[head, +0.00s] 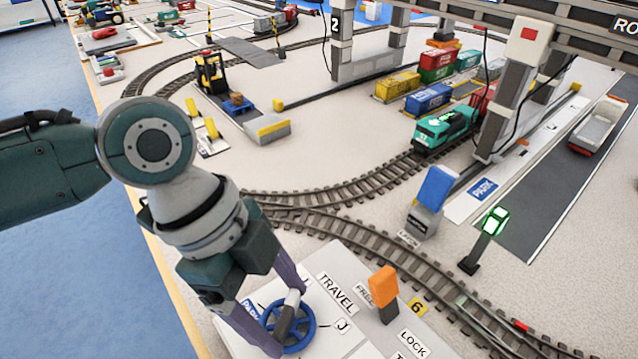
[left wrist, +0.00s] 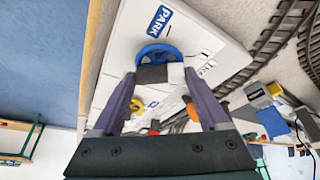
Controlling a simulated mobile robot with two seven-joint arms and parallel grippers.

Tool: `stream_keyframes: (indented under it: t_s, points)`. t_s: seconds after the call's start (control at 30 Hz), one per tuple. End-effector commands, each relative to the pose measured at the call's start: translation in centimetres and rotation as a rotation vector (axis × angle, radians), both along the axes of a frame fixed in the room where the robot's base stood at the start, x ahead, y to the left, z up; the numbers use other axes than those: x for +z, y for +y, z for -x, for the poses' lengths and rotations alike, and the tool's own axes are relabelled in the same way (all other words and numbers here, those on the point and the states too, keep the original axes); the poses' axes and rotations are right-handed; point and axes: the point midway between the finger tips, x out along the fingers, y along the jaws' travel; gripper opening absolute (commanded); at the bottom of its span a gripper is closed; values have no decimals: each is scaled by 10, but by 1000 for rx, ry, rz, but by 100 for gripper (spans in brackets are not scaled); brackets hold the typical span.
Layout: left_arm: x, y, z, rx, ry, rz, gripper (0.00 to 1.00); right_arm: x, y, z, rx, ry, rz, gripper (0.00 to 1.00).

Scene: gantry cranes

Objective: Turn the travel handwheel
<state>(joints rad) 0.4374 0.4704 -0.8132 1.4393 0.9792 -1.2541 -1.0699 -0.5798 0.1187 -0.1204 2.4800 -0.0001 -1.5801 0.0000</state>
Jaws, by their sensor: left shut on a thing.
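The blue travel handwheel (head: 311,330) sits on the white panel (head: 349,312) near the bottom of the head view, beside the printed word TRAVEL. My left gripper (head: 290,318) is over it, its two purple fingers shut on the grey-and-white grip of the handwheel. In the left wrist view, the grip (left wrist: 153,74) lies between the fingertips, with the blue wheel (left wrist: 161,48) just beyond. The fingers hide part of the wheel. My right gripper is not in view.
An orange-topped lever (head: 384,283) stands on the panel to the right of the wheel. Track (head: 385,243) curves behind the panel. A blue-topped post (head: 436,187) and a green-lit signal (head: 494,222) stand farther right. A green locomotive (head: 445,130) is by the gantry leg.

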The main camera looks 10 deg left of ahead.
Motion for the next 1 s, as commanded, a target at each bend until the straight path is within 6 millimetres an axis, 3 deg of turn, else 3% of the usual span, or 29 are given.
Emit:
stream_keyframes:
  t_s: [0.03,0.3,0.67,1.0]
  points:
    - [0,0,0,0,0,0,50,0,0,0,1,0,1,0]
    - [0,0,0,0,0,0,22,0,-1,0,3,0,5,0]
    - [3,0,1,68,2,2,22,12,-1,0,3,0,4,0]
    - [6,-1,4,328,5,2,22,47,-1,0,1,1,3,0]
